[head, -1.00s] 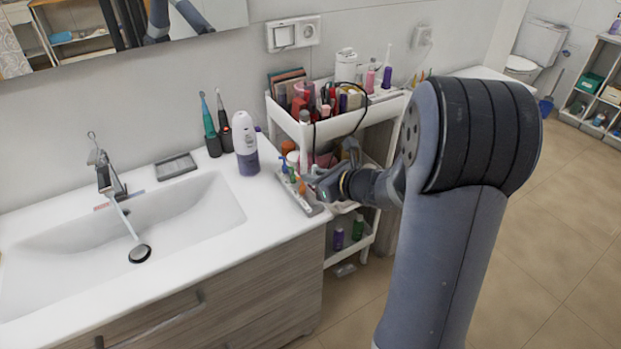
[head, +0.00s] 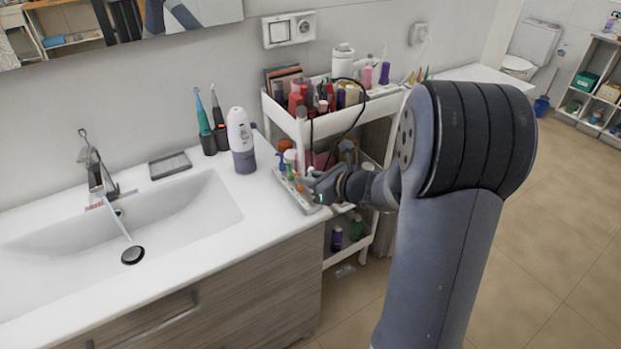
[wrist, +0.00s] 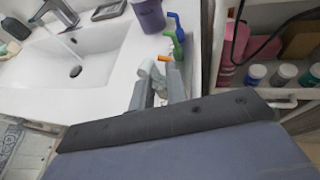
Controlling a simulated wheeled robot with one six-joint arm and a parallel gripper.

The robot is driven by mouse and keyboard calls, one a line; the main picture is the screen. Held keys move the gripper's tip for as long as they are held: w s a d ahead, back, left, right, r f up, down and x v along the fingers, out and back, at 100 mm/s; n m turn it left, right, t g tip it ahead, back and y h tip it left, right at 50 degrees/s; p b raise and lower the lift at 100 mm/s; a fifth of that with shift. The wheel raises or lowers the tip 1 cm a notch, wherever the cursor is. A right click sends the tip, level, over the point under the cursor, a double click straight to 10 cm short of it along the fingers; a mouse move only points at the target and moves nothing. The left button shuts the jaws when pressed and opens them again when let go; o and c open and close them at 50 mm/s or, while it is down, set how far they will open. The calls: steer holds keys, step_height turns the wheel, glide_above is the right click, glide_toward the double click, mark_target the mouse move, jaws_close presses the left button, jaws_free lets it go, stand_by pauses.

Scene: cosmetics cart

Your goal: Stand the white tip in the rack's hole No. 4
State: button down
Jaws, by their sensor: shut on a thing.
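The rack (head: 306,206) is a narrow light-grey holder at the right edge of the counter. It holds coloured tips: a blue one and a green one (wrist: 179,44) show in the wrist view, with an orange one (wrist: 165,58) nearer my fingers. My gripper (wrist: 158,84) is over the near part of the rack, shut on a small pale thing that looks like the white tip (wrist: 156,76). My fingers hide most of it. In the head view my gripper (head: 314,188) is low over the rack. The hole numbers cannot be read, and I cannot tell whether the tip touches the rack.
A white and purple bottle (head: 242,142) stands behind the rack, left of it. The white cart (head: 312,128), full of cosmetics, stands close on the right with a black cable hanging over it. The sink (head: 180,215) is to the left. Bare counter lies between sink and rack.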

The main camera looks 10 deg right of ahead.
steer(key=shift+f+b, duration=1.15)
steer(key=shift+f, duration=0.4)
steer(key=shift+f+b, duration=1.25)
steer(key=shift+b, duration=0.3)
stand_by(0.6)
steer(key=c, duration=1.3)
jaws_free()
steer(key=v, duration=1.1)
steer(key=shift+p, duration=0.3)
steer(key=shift+w+a+f, duration=0.1)
